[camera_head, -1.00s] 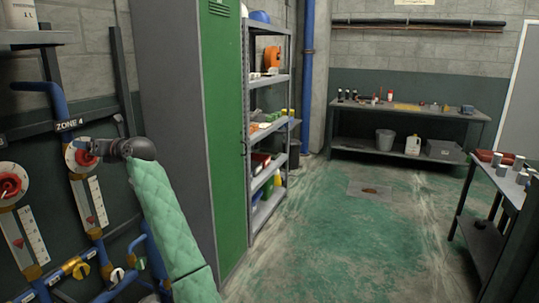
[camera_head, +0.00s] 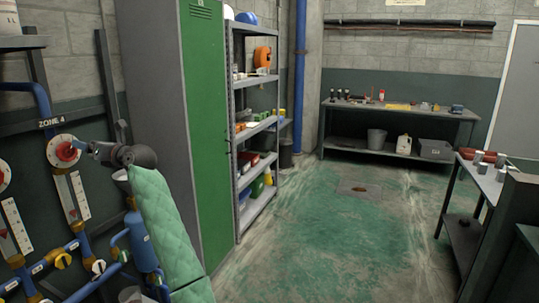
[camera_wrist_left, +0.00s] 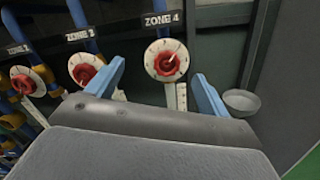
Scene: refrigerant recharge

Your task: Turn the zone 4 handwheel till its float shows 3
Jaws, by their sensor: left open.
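The zone 4 handwheel (camera_head: 66,151) is red on a round white dial, under the ZONE 4 label (camera_head: 52,122). In the left wrist view the handwheel (camera_wrist_left: 167,64) lies beyond and between my fingertips. My left gripper (camera_head: 88,148) is open, just to the right of the wheel; its blue fingers also show in the wrist view (camera_wrist_left: 158,72). I see no grip on the wheel. Below it is the white zone 4 float gauge (camera_head: 81,190) with a red float (camera_head: 73,213); its reading is too small to tell. My right gripper is not in view.
The zone 3 handwheel (camera_wrist_left: 84,70) is to the left in the wrist view. Blue pipes (camera_head: 70,248) with yellow and white valve knobs run below. A grey bowl-like cup (camera_wrist_left: 241,101) is right of the gripper.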

